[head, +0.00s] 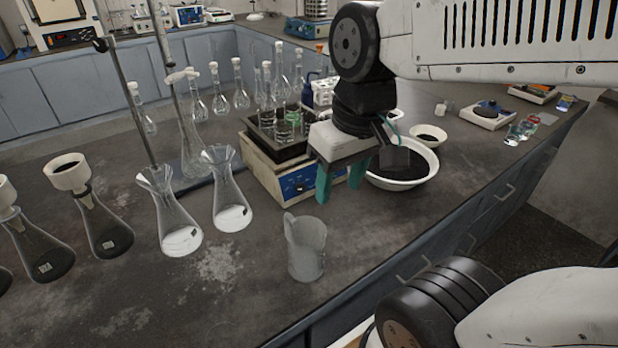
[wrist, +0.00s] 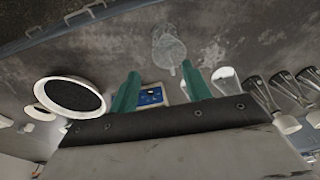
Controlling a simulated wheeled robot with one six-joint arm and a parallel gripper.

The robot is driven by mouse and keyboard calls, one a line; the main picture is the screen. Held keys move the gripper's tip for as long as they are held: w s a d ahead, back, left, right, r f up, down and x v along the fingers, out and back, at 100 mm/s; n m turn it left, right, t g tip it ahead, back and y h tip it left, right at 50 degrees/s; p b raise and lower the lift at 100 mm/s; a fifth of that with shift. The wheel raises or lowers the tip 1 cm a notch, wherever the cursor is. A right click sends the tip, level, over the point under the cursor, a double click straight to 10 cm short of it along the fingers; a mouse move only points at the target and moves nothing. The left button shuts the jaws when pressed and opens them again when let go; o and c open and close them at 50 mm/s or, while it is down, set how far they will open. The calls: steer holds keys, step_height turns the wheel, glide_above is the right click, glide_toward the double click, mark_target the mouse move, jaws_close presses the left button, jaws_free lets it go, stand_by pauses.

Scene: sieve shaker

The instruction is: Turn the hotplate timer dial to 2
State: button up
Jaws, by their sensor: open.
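The hotplate (head: 262,172) is a cream box with a dark top and a blue control panel (head: 297,183) on its front. Small dials on the panel are too small to read, so I cannot tell the timer's setting. In the wrist view the blue panel (wrist: 150,97) shows between my fingers. My gripper (head: 341,188), with two green fingers, is open and points downward at the panel's right end, hiding part of it. It also shows in the wrist view (wrist: 160,72). Nothing is between the fingers, and I cannot tell any contact with a dial.
A glass beaker (head: 306,250) stands in front of the hotplate. Flasks (head: 231,190) stand to the left. A white bowl of dark grains (head: 408,178) is just right of my gripper. Glassware stands in the dark tray (head: 262,137) on the hotplate. The front right bench is clear.

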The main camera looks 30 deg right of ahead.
steer(key=w+d+f+t+y, duration=0.1)
steer(key=w+d+f, duration=0.2)
steer(key=w, duration=0.4)
steer(key=w+d+f+t, duration=0.1)
steer(key=w+d+f, duration=0.25)
steer(key=w, duration=0.45)
steer(key=shift+t+h, duration=0.4)
steer(key=shift+h, duration=0.2)
steer(key=w+d+f, duration=0.3)
steer(key=f, duration=0.2)
steer(key=w+d+f, duration=0.3)
steer(key=f, duration=0.2)
steer(key=w+d+f, duration=0.3)
steer(key=d+f, duration=0.1)
steer(key=shift+w+f, duration=0.15)
steer(key=shift+f, duration=0.25)
steer(key=c, duration=1)
